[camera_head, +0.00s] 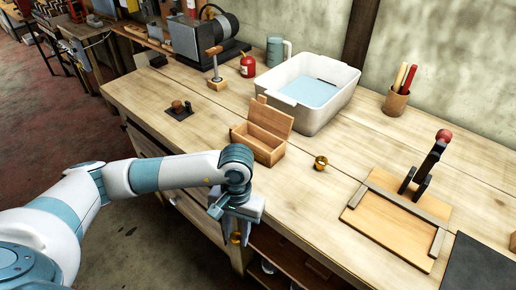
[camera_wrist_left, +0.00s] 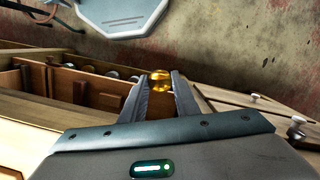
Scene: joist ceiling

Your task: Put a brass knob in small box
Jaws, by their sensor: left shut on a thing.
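My left gripper (camera_head: 238,236) hangs in front of the workbench's front edge, pointing down, shut on a brass knob (camera_head: 236,238). In the left wrist view the held brass knob (camera_wrist_left: 161,80) shows between the two fingertips (camera_wrist_left: 160,92). The small wooden box (camera_head: 262,143) stands on the bench near its front edge, with its lid raised at the back. It is behind and right of my gripper; its inside is only partly visible. Another brass knob (camera_head: 321,163) sits on the bench to the right of the box. My right gripper is not in view.
A white tub (camera_head: 340,112) stands behind the box. A wooden board with a lever clamp (camera_head: 395,225) lies to the right. A cup of tools (camera_head: 396,102) stands at the back. Open shelving (camera_head: 290,262) is under the bench.

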